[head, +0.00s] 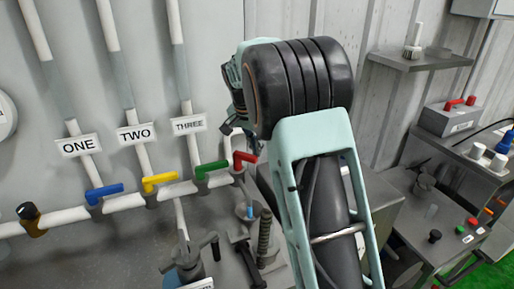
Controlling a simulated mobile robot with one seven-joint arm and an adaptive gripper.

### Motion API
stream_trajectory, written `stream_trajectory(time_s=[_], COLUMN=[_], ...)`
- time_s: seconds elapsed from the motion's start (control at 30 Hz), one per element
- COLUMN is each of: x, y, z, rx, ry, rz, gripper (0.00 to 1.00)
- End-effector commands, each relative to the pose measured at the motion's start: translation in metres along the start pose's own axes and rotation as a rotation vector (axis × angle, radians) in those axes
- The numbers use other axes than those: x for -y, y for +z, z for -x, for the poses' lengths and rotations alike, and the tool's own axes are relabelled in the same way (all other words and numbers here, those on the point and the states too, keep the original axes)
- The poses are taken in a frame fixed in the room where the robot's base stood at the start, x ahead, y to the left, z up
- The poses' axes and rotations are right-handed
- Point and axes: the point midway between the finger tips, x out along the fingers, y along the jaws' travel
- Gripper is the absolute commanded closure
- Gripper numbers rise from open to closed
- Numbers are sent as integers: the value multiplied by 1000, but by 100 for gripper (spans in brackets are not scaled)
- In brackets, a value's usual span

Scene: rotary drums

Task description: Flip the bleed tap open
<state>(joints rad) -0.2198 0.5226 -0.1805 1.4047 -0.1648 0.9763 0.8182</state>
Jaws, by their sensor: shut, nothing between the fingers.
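Several lever taps sit along a white horizontal pipe on the left wall. They have a blue handle (104,192), a yellow handle (160,181), a green handle (212,167) and a red handle (244,157). A dark tap with an orange patch (31,217) sits at the pipe's far left. No readable label shows which one is the bleed tap. My gripper (229,127) is shut and empty, just above the green and red handles in the picture. My own wrist hides part of it. I cannot tell its distance from the handles.
Signs ONE (79,145), TWO (136,134) and THREE (188,125) hang on vertical pipes above the taps. A clamp-like metal device (190,262) stands below. Right of my arm are a bench with buttons (445,225), a grey box (450,119) and a wall shelf (420,60).

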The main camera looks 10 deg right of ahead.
Motion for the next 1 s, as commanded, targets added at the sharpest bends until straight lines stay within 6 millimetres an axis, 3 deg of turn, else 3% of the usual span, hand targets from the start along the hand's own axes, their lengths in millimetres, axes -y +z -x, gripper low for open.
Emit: stream_trajectory(time_s=[0.7, 1.0], x=[2, 4], y=[37, 43], z=[13, 15], rx=[1, 1], ry=[203, 206], rz=[-576, -588], gripper=[100, 100])
